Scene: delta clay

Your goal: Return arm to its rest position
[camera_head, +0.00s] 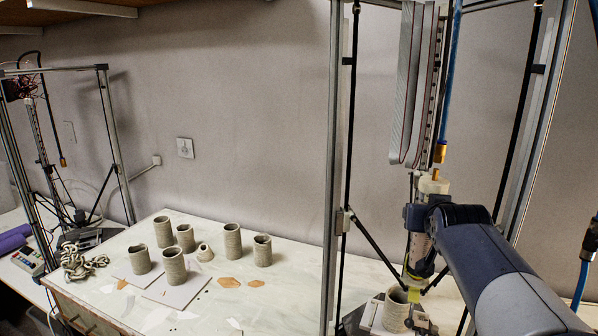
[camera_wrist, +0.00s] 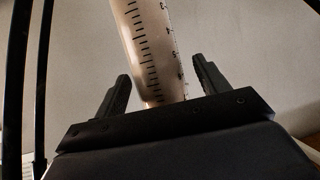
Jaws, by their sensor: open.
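My arm reaches in from the lower right in the head view, into the frame of the delta clay printer (camera_head: 338,150). In the wrist view my gripper (camera_wrist: 158,88) shows two dark fingers standing apart. A clear syringe-like tube (camera_wrist: 146,40) with black scale marks rises behind and between the fingers, with gaps on both sides. The tube (camera_head: 417,245) also shows in the head view, partly hidden by my arm. Below it a clay cup (camera_head: 396,309) stands on the printer bed. My fingertips are not clear in the head view.
Several ribbed clay cups (camera_head: 232,241) stand on the pale table (camera_head: 290,290), two of them on white tiles (camera_head: 178,290). A coil of clay (camera_head: 82,262) lies at the left. Another printer (camera_head: 103,120) stands at the far left. Printer posts and a diagonal strut (camera_head: 372,240) surround my arm.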

